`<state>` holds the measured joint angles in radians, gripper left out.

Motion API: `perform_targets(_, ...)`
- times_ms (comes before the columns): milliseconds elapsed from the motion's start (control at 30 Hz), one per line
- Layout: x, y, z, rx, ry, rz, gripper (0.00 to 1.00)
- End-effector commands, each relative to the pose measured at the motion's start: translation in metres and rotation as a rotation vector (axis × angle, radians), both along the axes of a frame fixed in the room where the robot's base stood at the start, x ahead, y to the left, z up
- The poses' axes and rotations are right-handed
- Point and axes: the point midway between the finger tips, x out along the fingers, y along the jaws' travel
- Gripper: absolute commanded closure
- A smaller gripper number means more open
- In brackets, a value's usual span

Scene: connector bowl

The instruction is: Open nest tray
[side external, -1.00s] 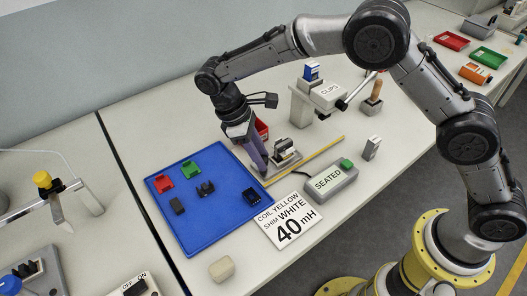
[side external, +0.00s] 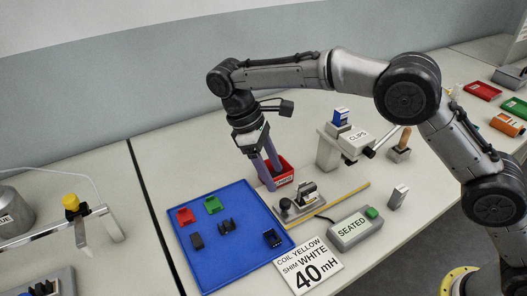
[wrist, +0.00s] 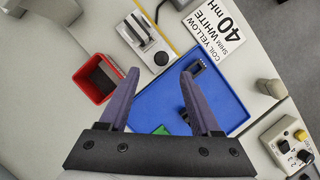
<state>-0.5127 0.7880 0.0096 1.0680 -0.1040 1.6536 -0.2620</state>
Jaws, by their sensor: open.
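The small grey nest fixture (side external: 292,214) stands on the bench right of the blue tray, with a dark slotted block (side external: 307,191) on top. In the wrist view the fixture (wrist: 140,32) lies above my fingers, with a round knob (wrist: 161,58) at its near end. I cannot tell whether its sliding part is open. My gripper (side external: 274,180) is open and empty, fingers pointing down, left of and behind the fixture and in front of the red bin. In the wrist view my gripper (wrist: 160,76) has its fingertips spread apart with nothing between them.
The blue tray (side external: 225,265) holds several small red, green and dark parts. A red bin (side external: 285,179) stands behind the fixture. A SEATED box (side external: 350,230) with a green button, a yellow strip (side external: 345,199), a label card (side external: 307,266) and the CLIPS dispenser (side external: 355,142) lie to the right.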

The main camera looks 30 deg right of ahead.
Motion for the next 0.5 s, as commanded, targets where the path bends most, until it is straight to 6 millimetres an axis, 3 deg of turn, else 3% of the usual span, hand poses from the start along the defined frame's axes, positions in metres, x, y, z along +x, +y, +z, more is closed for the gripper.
perform_targets(167,0.009,0.009,0.029,0.002,-0.003,0.000,0.36)
perform_targets(500,0.015,0.015,0.050,0.000,-0.001,-0.001,0.36)
